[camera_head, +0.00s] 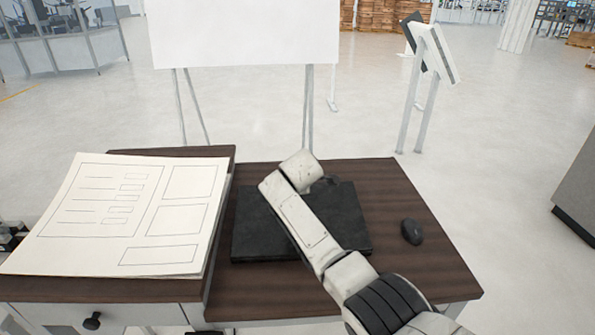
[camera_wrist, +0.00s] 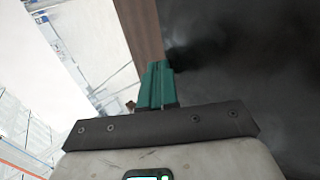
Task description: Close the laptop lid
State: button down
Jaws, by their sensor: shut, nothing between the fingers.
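The laptop (camera_head: 258,222) is a dark, flat slab on the brown desk. Its lid looks down flat on the base, with no raised screen visible, though my arm covers its middle and right part. In the wrist view the laptop's dark surface (camera_wrist: 240,60) fills the right side, close and blurred. My gripper (camera_wrist: 157,68) has its green fingers together and empty, at the laptop's edge beside a strip of brown desk. I cannot tell whether the fingers touch the laptop. In the head view the fingers are mostly hidden by my arm, near the laptop's far edge.
A black mouse (camera_head: 412,231) lies on the desk (camera_head: 440,270) right of the laptop. A large paper stack (camera_head: 120,215) lies on the drawer unit at the left. A white board (camera_head: 245,35) stands behind the desk. Open floor lies to the right.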

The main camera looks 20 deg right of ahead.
jog(key=shift+w+d+f+b, duration=0.15)
jog(key=shift+f+b, duration=0.1)
jog(key=shift+f, duration=0.4)
jog(key=shift+w+a+f+b, duration=0.1)
jog(key=shift+f+b, duration=0.15)
jog(key=shift+f, duration=0.4)
jog(key=shift+w+d+f+b, duration=0.15)
jog(key=shift+f+b, duration=0.1)
jog(key=shift+f, duration=0.4)
jog(key=shift+f, duration=0.1)
jog(key=shift+a, duration=0.1)
